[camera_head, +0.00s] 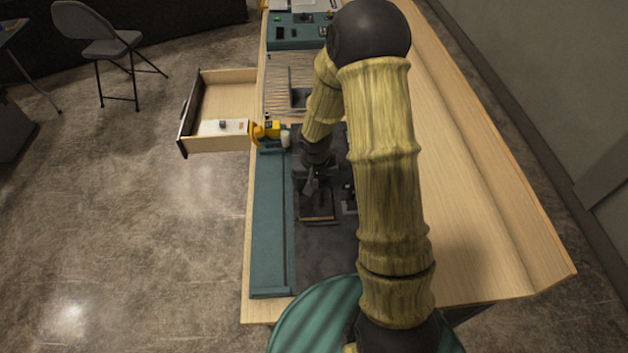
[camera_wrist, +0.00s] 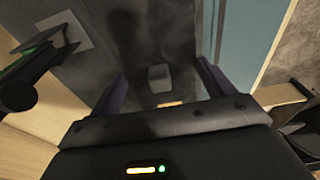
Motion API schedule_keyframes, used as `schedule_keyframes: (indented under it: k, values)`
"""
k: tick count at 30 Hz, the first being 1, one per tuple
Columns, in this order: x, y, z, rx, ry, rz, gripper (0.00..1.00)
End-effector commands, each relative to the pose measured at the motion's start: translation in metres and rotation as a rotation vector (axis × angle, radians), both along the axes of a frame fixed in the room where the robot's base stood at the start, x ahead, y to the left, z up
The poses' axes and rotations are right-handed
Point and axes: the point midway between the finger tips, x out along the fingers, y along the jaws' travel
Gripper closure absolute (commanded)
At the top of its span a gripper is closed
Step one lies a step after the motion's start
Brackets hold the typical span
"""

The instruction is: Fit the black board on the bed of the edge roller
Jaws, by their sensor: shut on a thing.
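My gripper (camera_head: 312,188) points down over the dark work surface in the middle of the bench. In the wrist view its two fingers (camera_wrist: 163,84) stand wide apart, with a dark surface and a small grey block (camera_wrist: 159,77) between them. The black board (camera_head: 316,206) shows as a dark flat piece with a tan front edge just below my gripper; the gripper is shut on it, though the contact is too dark to see. What seems to be the edge roller's bed (camera_head: 328,245) is the dark grey area around it, bordered left by a long teal rail (camera_head: 270,230).
A yellow device (camera_head: 268,131) stands at the rail's far end. An open drawer (camera_head: 222,100) juts out left, holding a white item (camera_head: 222,127). A slatted rack (camera_head: 288,75) and a teal console (camera_head: 293,34) lie farther back. The bench's right side (camera_head: 465,200) is clear.

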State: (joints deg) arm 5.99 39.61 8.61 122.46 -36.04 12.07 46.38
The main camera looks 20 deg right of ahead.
Motion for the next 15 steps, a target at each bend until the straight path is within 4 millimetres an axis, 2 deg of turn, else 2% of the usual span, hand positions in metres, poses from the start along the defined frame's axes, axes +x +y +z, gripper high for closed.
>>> schedule_keyframes:
  k: [15]
  values:
    - [0.0002, 0.0001, -0.0053, 0.000, 0.000, -0.001, 0.47]
